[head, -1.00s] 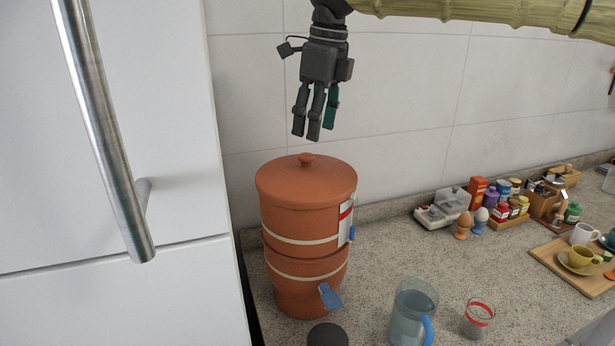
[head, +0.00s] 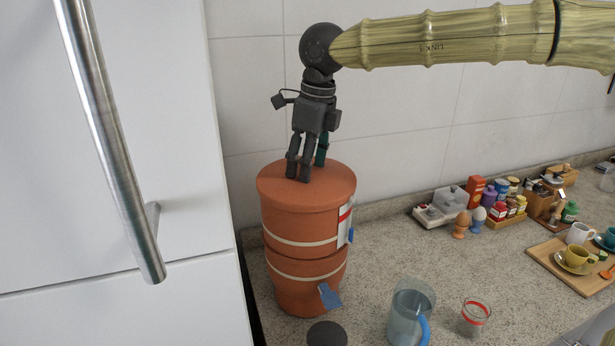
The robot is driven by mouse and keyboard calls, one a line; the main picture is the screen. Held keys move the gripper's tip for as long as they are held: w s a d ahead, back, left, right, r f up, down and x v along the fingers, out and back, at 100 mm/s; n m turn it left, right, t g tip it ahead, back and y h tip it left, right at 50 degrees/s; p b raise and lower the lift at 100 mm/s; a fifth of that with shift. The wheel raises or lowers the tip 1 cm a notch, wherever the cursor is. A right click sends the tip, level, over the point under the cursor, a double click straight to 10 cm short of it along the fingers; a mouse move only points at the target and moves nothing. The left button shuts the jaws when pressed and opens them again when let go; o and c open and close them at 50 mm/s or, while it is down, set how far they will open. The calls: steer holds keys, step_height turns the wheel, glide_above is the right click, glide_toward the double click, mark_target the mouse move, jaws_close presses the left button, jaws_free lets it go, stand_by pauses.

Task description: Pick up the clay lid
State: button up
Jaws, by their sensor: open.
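The clay lid (head: 330,184) is a round terracotta disc. It sits on top of the tall terracotta clay pot (head: 303,222), which has two pale bands. My gripper (head: 300,170) points down over the lid, with its fingers at the lid's middle. The fingers hide the lid's small knob. The gripper is open, and I cannot tell whether the fingers touch the lid.
A water jug with a blue handle (head: 408,314), a red-banded glass (head: 474,317) and a dark round object (head: 327,335) stand in front. A white cabinet (head: 130,120) is close on the left.

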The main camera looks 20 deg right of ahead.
jaws_close()
